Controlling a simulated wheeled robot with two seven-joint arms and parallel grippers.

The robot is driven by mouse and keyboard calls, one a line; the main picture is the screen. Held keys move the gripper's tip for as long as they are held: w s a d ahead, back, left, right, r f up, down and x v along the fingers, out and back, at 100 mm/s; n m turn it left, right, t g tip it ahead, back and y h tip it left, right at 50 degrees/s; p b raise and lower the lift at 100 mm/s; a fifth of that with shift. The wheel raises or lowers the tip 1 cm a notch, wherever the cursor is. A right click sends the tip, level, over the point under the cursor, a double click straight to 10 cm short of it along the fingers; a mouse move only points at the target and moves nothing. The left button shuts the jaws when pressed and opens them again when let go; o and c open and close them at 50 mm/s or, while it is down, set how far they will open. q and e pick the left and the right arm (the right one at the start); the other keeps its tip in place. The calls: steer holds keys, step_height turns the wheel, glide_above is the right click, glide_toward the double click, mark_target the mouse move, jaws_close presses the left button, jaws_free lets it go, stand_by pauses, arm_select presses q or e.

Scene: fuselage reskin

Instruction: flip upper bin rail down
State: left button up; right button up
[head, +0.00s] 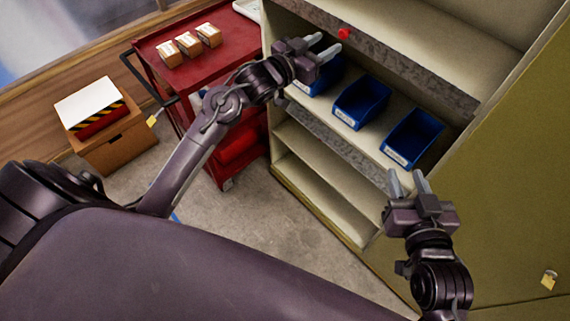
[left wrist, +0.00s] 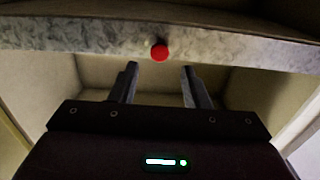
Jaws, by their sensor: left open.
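The upper bin rail (head: 405,70) is a mottled grey strip across the cabinet above the blue bins. A red knob (head: 344,34) sits on it near its left end. In the left wrist view the rail (left wrist: 80,40) crosses the top, with the red knob (left wrist: 159,51) in the middle. My left gripper (head: 326,44) is open and empty, its fingers pointing at the rail just below the knob. In the left wrist view the fingertips (left wrist: 160,70) are spread on either side of the knob; I cannot tell whether they touch anything. My right gripper (head: 407,175) is open and empty before the shelf's right end.
Blue bins (head: 362,103) stand on the shelf under the rail; one is partly behind my left gripper. A lower grey rail (head: 335,145) runs below them. A red cart (head: 190,65) with small boxes stands left. A cardboard box (head: 115,140) is on the floor.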

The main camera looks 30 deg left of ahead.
arm_select(q)
steer(key=s+a+f+n+g+y+b, duration=0.1)
steer(key=s+f+g, duration=0.1)
steer(key=f, duration=1.1)
steer(key=s+a+f+n+g+y, duration=0.1)
steer(key=s+f, duration=0.3)
steer(key=f, duration=0.9)
steer(key=s+a+f+g+y+b, duration=0.1)
steer(key=s+a+f+g+y, duration=0.1)
steer(key=f, duration=1.1)
steer(key=shift+s+f+n+g+b, duration=0.3)
steer(key=shift+s+n+g, duration=0.1)
steer(key=shift+s+g, duration=0.25)
steer(key=shift+a+r, duration=0.1)
